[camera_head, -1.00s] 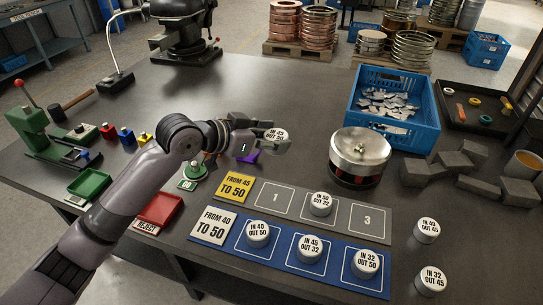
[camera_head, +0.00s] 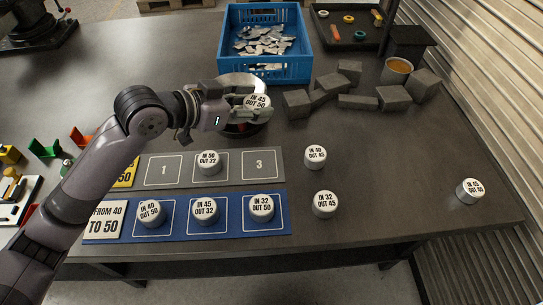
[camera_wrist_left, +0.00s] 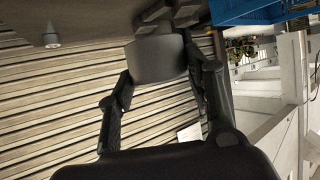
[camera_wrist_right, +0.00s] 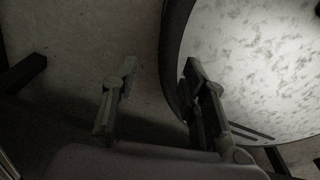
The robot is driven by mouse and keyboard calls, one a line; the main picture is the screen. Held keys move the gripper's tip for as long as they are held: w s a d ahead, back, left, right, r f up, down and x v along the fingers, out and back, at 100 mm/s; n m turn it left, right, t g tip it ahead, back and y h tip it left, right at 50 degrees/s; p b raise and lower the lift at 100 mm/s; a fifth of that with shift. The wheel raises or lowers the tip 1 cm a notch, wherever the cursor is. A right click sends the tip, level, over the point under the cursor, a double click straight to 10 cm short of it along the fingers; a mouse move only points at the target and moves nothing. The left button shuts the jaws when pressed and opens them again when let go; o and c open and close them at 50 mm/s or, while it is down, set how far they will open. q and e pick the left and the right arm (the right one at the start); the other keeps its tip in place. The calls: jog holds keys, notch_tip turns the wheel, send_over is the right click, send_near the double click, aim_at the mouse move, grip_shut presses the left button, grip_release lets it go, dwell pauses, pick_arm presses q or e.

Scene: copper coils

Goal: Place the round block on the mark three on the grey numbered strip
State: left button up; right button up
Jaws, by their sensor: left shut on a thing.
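My left gripper (camera_head: 250,104) is shut on a round block (camera_head: 258,101), pale and marked IN 45 OUT 50. In the left wrist view the block (camera_wrist_left: 158,60) sits between the two fingers. The grey numbered strip (camera_head: 233,178) lies nearer on the table. Mark three (camera_head: 262,164) is bare, and mark one (camera_head: 164,170) is bare. A block marked IN 50 OUT 32 (camera_head: 208,162) covers the middle mark. My right gripper (camera_wrist_right: 160,72) is open and empty in its wrist view.
A blue strip (camera_head: 183,238) with several round blocks lies in front of the grey one. Loose round blocks (camera_head: 315,157) stand to the right. The metal tin (camera_head: 241,80), a blue crate (camera_head: 308,50) and grey blocks (camera_head: 393,97) stand behind. The right table area is mostly clear.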

pick_arm(q)
notch_tip(320, 180, down, 18)
jog(key=shift+a+r, duration=0.1)
jog(key=shift+a, duration=0.05)
dwell(0.3)
jog(key=shift+b, duration=0.3)
jog(key=o, duration=1.3)
jog(key=shift+f, duration=0.2)
jog(key=shift+r, duration=0.1)
jog(key=shift+a+r, duration=0.15)
jog(key=v, duration=1)
jog(key=shift+s+a+b, duration=0.2)
jog(key=shift+a+b, duration=0.05)
jog(key=shift+b, duration=0.1)
jog(key=shift+s+a+r, duration=0.35)
jog(key=shift+a, duration=0.05)
